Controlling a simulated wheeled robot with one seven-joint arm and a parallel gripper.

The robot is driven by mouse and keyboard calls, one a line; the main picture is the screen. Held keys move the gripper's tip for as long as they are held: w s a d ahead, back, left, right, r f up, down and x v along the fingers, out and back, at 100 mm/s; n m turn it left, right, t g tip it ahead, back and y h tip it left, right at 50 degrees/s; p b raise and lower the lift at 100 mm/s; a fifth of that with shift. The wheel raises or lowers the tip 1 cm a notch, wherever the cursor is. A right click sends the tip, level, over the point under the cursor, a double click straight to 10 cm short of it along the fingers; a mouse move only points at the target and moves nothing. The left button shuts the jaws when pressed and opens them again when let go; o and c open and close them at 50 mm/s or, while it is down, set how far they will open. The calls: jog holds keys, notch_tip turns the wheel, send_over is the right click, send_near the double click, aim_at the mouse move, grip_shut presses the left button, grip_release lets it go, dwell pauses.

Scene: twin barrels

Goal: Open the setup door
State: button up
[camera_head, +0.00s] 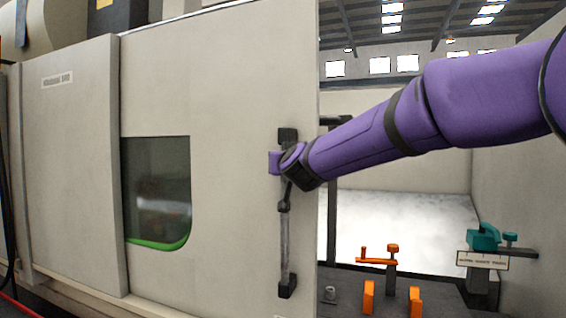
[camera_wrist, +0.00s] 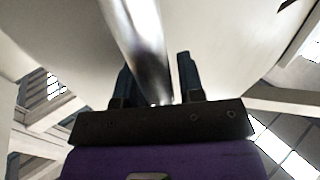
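The setup door (camera_head: 230,90) is a large beige panel of the machine in the head view. Its right edge stands beside an open view into the hall behind. A vertical metal handle (camera_head: 285,245) with black end mounts is on the door near that edge. My gripper (camera_head: 287,165) is at the upper part of the handle and hides some of it. In the wrist view the shiny handle bar (camera_wrist: 145,40) runs between the two dark fingers of my gripper (camera_wrist: 157,82). The fingers stand apart, with a small gap showing beside the bar.
A dark window (camera_head: 157,190) with a green lower edge is to the left of the handle. Orange fixtures (camera_head: 391,285) and a teal clamp-like part (camera_head: 484,238) stand on a dark surface at the lower right. Pale floor (camera_head: 405,225) lies behind.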

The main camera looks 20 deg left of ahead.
jog(key=v, duration=1)
jog(key=shift+s, duration=0.3)
jog(key=shift+d, duration=0.2)
jog(key=s+d+f+m+g+h, duration=0.1)
jog(key=s+d+g+h, duration=0.1)
jog(key=d, duration=1.1)
jog(key=s+d+f+g+h, duration=0.1)
jog(key=s+d+g, duration=0.15)
jog(key=d, duration=1.15)
jog(key=s+d+f+m+g+h, duration=0.2)
jog(key=s+d+f, duration=0.5)
jog(key=s+d, duration=0.5)
jog(key=s+d+f+m+g+h, duration=0.3)
jog(key=s+d+f+h, duration=0.2)
jog(key=s+d, duration=0.7)
notch_tip(320, 180, down, 2)
jog(key=shift+f+m, duration=0.1)
jog(key=shift+m, duration=0.3)
